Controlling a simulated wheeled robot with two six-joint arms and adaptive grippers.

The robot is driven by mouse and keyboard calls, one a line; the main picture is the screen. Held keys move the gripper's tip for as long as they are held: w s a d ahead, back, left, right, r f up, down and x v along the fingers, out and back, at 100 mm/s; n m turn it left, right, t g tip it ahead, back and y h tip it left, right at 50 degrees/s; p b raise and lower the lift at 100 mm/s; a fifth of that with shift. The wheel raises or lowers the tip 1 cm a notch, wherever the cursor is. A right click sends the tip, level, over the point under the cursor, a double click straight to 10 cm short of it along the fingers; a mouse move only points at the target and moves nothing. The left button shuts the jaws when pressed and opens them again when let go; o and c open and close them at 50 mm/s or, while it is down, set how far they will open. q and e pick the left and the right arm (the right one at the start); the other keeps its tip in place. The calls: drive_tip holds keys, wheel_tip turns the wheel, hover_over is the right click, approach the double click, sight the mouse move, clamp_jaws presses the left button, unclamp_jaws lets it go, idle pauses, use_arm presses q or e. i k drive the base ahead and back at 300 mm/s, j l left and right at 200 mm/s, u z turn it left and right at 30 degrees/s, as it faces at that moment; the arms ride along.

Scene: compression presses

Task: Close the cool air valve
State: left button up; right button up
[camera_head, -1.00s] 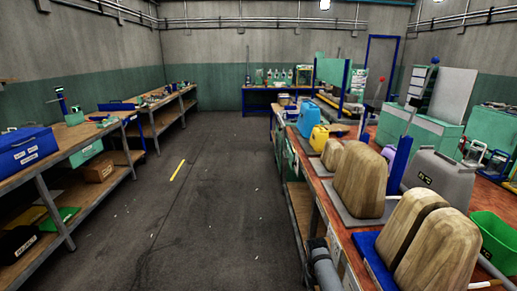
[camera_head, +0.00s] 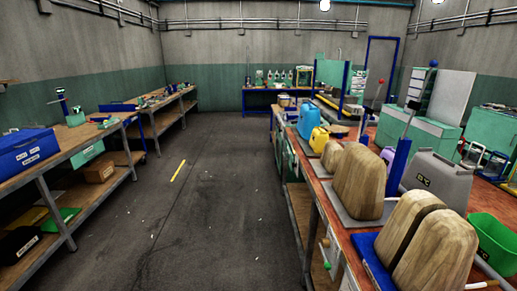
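Neither of my grippers is in view. No valve can be made out with certainty. On the front side of the right-hand bench (camera_head: 318,206), low in the picture, there is a small green knob (camera_head: 327,266). A small pale fitting (camera_head: 325,243) sits just above it. Both are too small to tell whether either is the cool air valve, or how it is set.
Wooden blocks (camera_head: 360,182), a blue container (camera_head: 309,118) and a green bin (camera_head: 494,240) stand on the right-hand bench. A blue toolbox (camera_head: 28,150) sits on the left-hand bench. The floor aisle (camera_head: 215,200) between the benches is clear.

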sight(327, 266)
drive_tip(key=k, duration=0.35)
drive_tip(key=z, duration=0.5)
drive_tip(key=k+z, duration=0.1)
drive_tip(key=z, duration=0.35)
drive_tip(key=l+z, duration=0.1)
drive_tip(key=z, duration=0.4)
drive_tip(key=k+l+z, duration=0.1)
drive_tip(key=z, duration=0.4)
